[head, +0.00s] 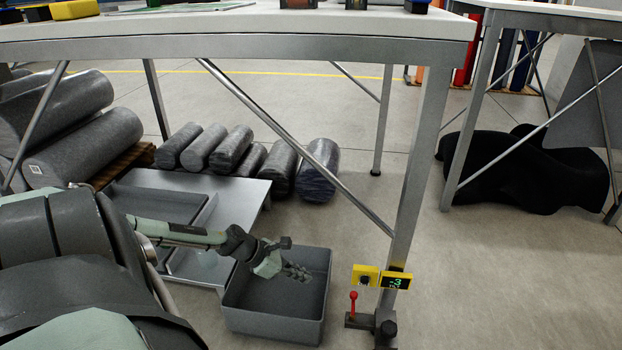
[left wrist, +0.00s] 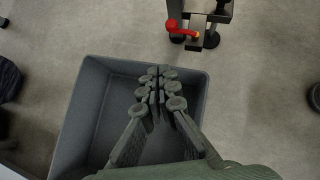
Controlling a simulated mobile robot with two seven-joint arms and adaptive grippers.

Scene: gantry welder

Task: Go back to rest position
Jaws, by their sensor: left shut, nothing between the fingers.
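My left gripper (head: 298,272) is shut and empty. It hangs over the grey open bin (head: 275,322) on the floor, and its fingertips show inside the bin's outline. In the left wrist view the closed fingers (left wrist: 160,80) point across the same bin (left wrist: 72,130), toward its far wall. The part of the bin floor that shows looks empty. My left arm reaches in from the left, low beside the table. My right gripper is in neither view.
A white-topped table (head: 240,48) with metal legs stands above and behind the bin. A low grey platform (head: 240,190) lies left of the bin. A yellow control box (head: 365,275) and a red lever (head: 353,300) are at the table leg. Grey rolls (head: 205,145) lie behind.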

